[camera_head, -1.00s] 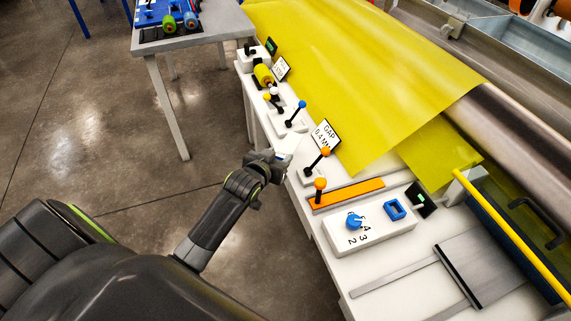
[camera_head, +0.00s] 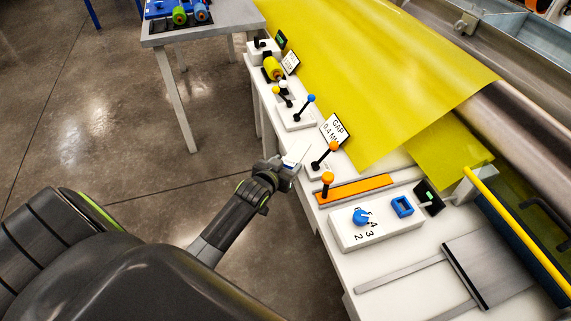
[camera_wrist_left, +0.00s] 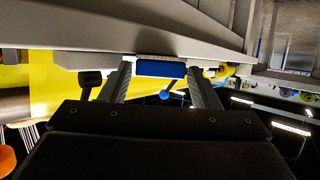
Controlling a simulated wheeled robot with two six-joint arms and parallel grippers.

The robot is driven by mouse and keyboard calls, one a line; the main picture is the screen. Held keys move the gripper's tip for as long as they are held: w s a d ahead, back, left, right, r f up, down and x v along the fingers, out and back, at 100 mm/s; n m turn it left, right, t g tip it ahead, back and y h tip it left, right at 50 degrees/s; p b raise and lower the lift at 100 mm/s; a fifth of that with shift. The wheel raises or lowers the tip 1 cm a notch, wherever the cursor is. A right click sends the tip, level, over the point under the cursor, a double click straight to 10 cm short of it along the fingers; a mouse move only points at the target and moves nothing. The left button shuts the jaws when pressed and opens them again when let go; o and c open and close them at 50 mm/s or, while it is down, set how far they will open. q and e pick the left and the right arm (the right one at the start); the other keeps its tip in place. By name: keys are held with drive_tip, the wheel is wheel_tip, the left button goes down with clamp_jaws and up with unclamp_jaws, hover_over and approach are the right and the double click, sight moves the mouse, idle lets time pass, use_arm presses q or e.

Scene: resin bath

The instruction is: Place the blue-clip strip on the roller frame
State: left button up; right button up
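My left gripper (camera_head: 288,168) is at the near edge of the white bench, beside the orange-knobbed levers. In the left wrist view, the blue clip (camera_wrist_left: 160,69) sits between the two fingers, and the gripper (camera_wrist_left: 160,78) looks shut on it. A pale strip (camera_head: 297,154) shows just past the fingertips in the head view; most of it is hidden or too small to make out. A large steel roller (camera_head: 530,125) lies along the right side, with a yellow sheet (camera_head: 390,75) in front of it. I cannot tell which part is the roller frame. My right gripper is out of view.
The bench holds several levers, a GAP sign (camera_head: 335,130), an orange bar (camera_head: 365,188) and a white dial box (camera_head: 345,232). A yellow rail (camera_head: 515,225) stands at the right. A grey table (camera_head: 195,32) is at the upper left. Open floor lies between.

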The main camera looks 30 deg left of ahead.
use_arm(q)
drive_tip(key=shift+o, duration=0.8)
drive_tip(key=shift+r, duration=0.3)
drive_tip(key=shift+s, duration=0.35)
drive_tip(key=a+v, duration=0.1)
drive_tip(key=v, duration=1)
drive_tip(key=shift+d+r+p, duration=0.15)
drive_tip(key=shift+d+p, duration=0.2)
drive_tip(key=shift+d, duration=0.15)
